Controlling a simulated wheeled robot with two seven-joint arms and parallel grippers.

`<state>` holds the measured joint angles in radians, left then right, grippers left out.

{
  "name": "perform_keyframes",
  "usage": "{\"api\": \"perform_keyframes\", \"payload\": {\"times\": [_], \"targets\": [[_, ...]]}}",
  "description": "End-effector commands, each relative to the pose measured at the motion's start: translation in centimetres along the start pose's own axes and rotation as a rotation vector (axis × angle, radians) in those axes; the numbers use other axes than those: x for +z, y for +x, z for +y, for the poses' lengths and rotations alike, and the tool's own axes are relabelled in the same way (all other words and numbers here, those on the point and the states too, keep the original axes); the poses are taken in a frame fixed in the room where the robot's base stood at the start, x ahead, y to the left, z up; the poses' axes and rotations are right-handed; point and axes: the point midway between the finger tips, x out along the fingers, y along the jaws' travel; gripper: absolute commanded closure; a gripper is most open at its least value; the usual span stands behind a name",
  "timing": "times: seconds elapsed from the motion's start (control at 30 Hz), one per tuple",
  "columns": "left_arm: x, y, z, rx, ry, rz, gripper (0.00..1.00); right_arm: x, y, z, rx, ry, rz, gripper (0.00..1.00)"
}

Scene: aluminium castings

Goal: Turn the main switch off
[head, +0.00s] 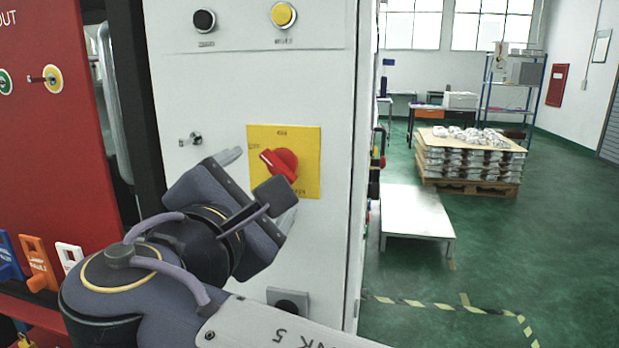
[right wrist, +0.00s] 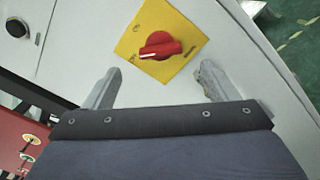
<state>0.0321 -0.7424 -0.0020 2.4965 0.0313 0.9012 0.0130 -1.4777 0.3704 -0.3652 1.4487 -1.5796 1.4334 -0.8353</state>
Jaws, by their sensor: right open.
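The main switch is a red rotary knob (head: 280,163) on a yellow plate (head: 310,145) on the white cabinet front. Its handle is tilted, with a white mark at its upper-left end in the head view. The plate's lettering is too small to read. The knob also shows in the right wrist view (right wrist: 160,47), just beyond the fingertips and roughly midway between them. My right gripper (head: 261,187) is open and empty, its fingers apart to either side of the knob's lower part, not visibly touching it. My left gripper is not in view.
A black button (head: 204,20) and a yellow button (head: 283,15) sit above on the white cabinet (head: 240,90). A small keyed lock (head: 190,139) is left of the plate. A red panel (head: 50,150) with tagged locks stands left. Open green floor lies right, with a low metal platform (head: 415,212).

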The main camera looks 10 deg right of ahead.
Motion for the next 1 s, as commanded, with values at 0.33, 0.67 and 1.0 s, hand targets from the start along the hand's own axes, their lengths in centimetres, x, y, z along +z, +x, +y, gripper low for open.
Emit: {"api": "perform_keyframes", "payload": {"times": [0.33, 0.67, 1.0], "targets": [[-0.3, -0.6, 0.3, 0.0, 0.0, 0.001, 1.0, 0.1, 4.5, 0.1, -0.001, -0.022, 0.0, 0.2], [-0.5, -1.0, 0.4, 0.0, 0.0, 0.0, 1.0, 0.0, 7.6, 0.1, 0.002, -0.021, 0.001, 0.2], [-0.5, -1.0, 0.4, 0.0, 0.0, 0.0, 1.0, 0.0, 7.7, 0.1, 0.002, -0.021, 0.001, 0.32]]}}
